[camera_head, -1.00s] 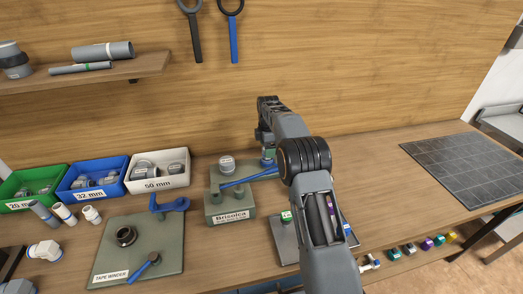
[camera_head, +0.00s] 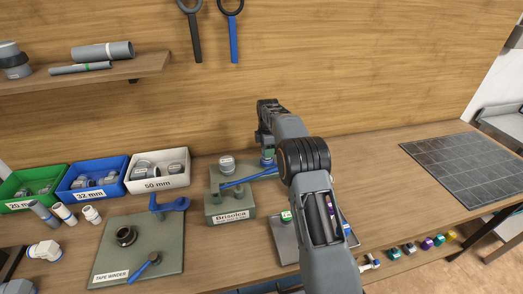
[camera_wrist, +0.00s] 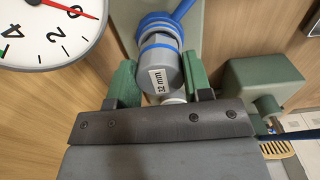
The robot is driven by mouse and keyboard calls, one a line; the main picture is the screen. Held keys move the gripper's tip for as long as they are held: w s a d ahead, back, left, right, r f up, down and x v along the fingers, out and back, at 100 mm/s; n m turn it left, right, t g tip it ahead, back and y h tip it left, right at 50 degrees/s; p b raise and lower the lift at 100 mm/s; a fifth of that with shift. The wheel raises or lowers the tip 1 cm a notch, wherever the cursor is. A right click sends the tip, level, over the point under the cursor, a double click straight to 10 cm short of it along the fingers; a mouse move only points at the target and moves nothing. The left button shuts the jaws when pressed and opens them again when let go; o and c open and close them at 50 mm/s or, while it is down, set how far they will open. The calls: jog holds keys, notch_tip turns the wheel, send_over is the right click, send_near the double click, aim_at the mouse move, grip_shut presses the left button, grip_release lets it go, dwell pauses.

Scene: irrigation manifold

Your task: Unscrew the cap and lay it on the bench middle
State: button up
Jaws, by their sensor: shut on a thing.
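A grey cap (camera_wrist: 161,62) with a "32 mm" label shows in the wrist view. Blue rings and a blue handle-like part sit just beyond it. My gripper (camera_wrist: 160,86) has its green fingers closed on either side of the grey cap. A white part shows between the fingers below the cap.
A white dial with a red needle (camera_wrist: 48,30) is close on the left in the wrist view. The green Brisolca stand (camera_head: 231,206) and tape winder board (camera_head: 165,236) lie left of my arm. Bins (camera_head: 159,181) stand behind; a dark gridded mat (camera_head: 460,165) lies right.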

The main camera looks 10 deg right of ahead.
jog(key=shift+c, duration=0.6)
jog(key=shift+o, duration=1.4)
jog(key=c, duration=0.4)
jog(key=shift+r+n+p, duration=0.1)
jog(key=shift+n+p, duration=0.45)
jog(key=shift+n, duration=1.75)
jog(key=shift+n+p, duration=0.6)
jog(key=shift+n, duration=1.7)
